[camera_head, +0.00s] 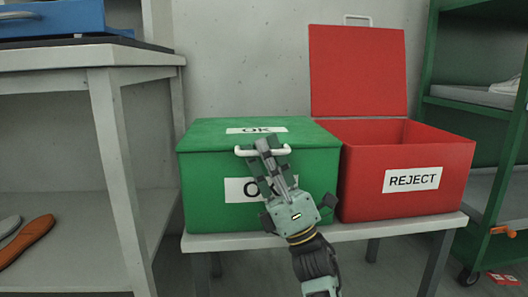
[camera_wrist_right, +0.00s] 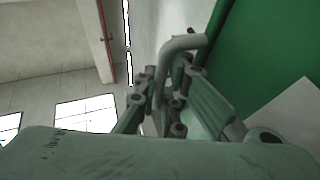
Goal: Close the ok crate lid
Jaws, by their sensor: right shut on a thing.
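The green ok crate (camera_head: 220,165) stands on a low grey table in the head view. Its lid (camera_head: 205,131) lies flat across the top, down on the crate as far as I can see. A white handle (camera_head: 243,152) sits at the lid's front edge. My right gripper (camera_head: 264,150) is shut on this handle, with its fingers covering the handle's middle and part of the OK label. In the right wrist view the handle (camera_wrist_right: 185,43) passes between the fingers, beside the green crate (camera_wrist_right: 255,50). My left gripper is not in view.
The red reject crate (camera_head: 360,185) stands touching or close to the green crate's right side, with its lid (camera_head: 358,72) upright. A grey workbench (camera_head: 100,55) is at left, a green shelf rack (camera_head: 515,145) at right. The table's (camera_head: 400,226) front edge is mostly bare.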

